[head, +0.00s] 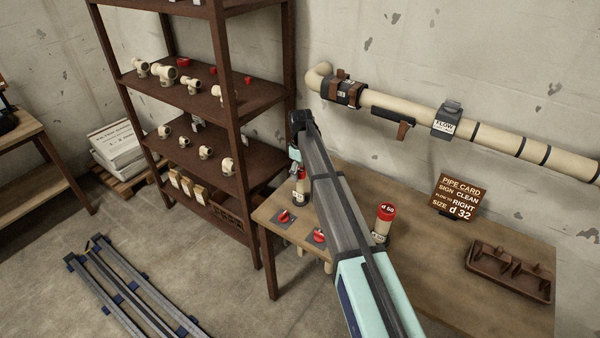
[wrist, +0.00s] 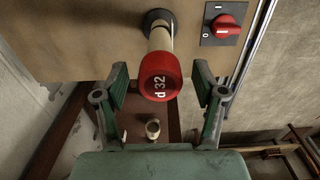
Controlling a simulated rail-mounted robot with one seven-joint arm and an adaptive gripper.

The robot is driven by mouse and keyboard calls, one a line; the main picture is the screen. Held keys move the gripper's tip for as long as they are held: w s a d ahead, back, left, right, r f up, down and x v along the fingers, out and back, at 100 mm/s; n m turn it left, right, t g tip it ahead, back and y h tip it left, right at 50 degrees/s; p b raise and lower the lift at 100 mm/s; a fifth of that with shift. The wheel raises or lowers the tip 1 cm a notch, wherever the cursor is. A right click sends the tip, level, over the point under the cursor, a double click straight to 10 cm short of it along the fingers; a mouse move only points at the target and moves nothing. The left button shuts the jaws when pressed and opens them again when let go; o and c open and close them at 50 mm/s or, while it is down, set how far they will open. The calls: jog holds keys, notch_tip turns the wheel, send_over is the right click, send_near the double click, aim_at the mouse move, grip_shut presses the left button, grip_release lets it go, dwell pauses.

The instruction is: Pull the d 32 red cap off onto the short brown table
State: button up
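The red cap marked d 32 (wrist: 160,76) faces the camera in the wrist view, seated on a cream pipe stub (wrist: 160,38) that stands out of the wooden tabletop. My gripper (wrist: 160,92) is open, with one green finger on each side of the cap; I see gaps on both sides. In the head view my arm covers part of the table, and the red top of a stub (head: 301,174) shows just below my gripper (head: 295,157). The brown table (head: 480,235) stands against the wall.
A red rotary switch (wrist: 226,25) is beside the stub. Another red-capped stub (head: 385,215), marked d 50, stands right of my arm. A sign (head: 459,197) and brown tray (head: 510,270) are farther right. A shelf rack (head: 225,100) with fittings stands left.

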aim_at(300, 169)
jog(key=c, duration=1.1)
jog(key=shift+o, duration=0.2)
jog(key=shift+r, duration=0.2)
jog(key=shift+r+p, duration=0.95)
jog(key=shift+r, duration=0.85)
